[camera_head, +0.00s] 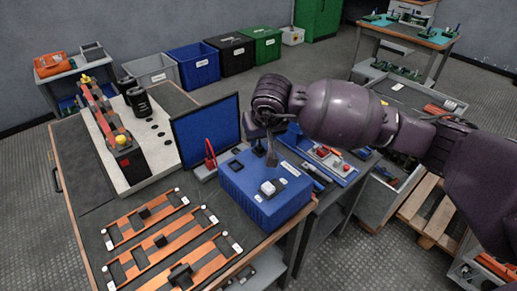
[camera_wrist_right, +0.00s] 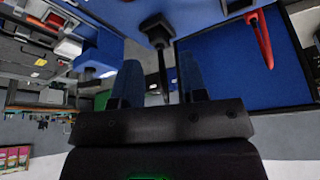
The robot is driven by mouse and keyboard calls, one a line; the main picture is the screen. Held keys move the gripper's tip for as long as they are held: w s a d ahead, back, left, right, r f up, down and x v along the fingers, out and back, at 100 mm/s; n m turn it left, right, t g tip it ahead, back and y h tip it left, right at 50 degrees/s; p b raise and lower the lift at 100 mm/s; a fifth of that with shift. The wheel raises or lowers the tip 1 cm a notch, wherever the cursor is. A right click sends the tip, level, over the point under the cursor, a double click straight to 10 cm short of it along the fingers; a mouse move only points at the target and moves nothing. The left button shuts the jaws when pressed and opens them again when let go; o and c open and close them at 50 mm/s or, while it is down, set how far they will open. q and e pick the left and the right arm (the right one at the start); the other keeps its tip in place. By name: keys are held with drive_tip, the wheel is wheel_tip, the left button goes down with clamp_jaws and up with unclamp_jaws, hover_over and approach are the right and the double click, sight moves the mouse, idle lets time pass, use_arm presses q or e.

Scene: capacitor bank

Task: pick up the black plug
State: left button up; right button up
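The black plug (camera_wrist_right: 157,32) stands out from the top of the blue box (camera_wrist_right: 110,8) in the right wrist view. Its thin stem reaches into the gap between the two blue fingertips of my right gripper (camera_wrist_right: 162,78). The fingers are apart, and I see space on both sides of the stem. In the head view my right gripper (camera_head: 270,148) is just above the back part of the blue box (camera_head: 262,212), pointing down. The arm and gripper partly hide the plug there. My left gripper is not in view.
A blue screen (camera_head: 205,132) with a red hook-like part (camera_head: 210,152) stands beside the box. A white button block (camera_head: 271,187) sits on the box's top. Orange bars (camera_head: 165,250) with black blocks lie on the bench at left. A blue tray (camera_head: 330,160) lies right.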

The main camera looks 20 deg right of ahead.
sight(260, 147)
drive_tip(key=shift+x, duration=1.15)
drive_tip(key=shift+r, duration=0.1)
drive_tip(key=shift+c, duration=0.4)
clamp_jaws()
drive_tip(key=shift+s, duration=0.1)
